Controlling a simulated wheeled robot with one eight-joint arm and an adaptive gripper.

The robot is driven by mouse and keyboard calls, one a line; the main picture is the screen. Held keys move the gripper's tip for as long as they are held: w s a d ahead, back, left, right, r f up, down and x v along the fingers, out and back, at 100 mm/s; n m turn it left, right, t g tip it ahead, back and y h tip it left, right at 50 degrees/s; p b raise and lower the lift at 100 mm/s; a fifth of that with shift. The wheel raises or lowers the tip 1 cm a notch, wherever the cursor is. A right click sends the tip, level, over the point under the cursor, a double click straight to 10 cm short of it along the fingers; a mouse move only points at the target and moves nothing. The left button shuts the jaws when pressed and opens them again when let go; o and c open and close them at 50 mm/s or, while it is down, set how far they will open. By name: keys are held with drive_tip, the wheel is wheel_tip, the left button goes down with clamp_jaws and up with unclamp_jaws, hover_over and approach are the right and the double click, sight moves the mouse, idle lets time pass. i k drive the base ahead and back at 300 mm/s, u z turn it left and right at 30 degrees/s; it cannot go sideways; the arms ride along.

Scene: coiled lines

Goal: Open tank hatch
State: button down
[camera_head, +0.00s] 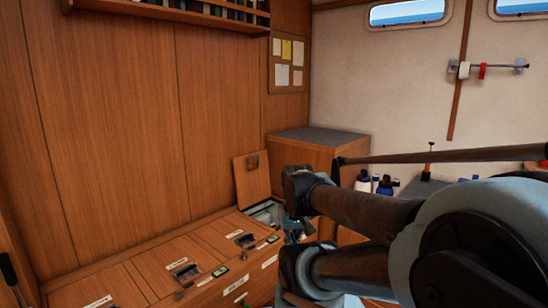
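A wooden bench (110,268) with lids in its top runs along the left wall. At its far end one hatch lid (252,180) stands up, leaning towards the wall. Below it the hatch opening (264,211) shows a pale interior. Two nearer lids, each with a dark recessed latch (185,273) (242,240), lie flat and shut. My gripper (293,229) seems to be the dark shape at the right side of the opening. It is mostly hidden by my arm, so its fingers and any contact with the lid cannot be made out.
White labels (97,303) mark the bench. A wooden cabinet with a grey top (314,136) stands behind the opening. Bottles (362,181) stand right of it. A bookshelf (190,10) and a notice board (288,64) are on the wall. My arm fills the lower right.

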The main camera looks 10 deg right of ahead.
sight(253, 179)
drive_tip(key=z, duration=0.15)
drive_tip(key=i, duration=0.95)
drive_tip(key=u, duration=0.2)
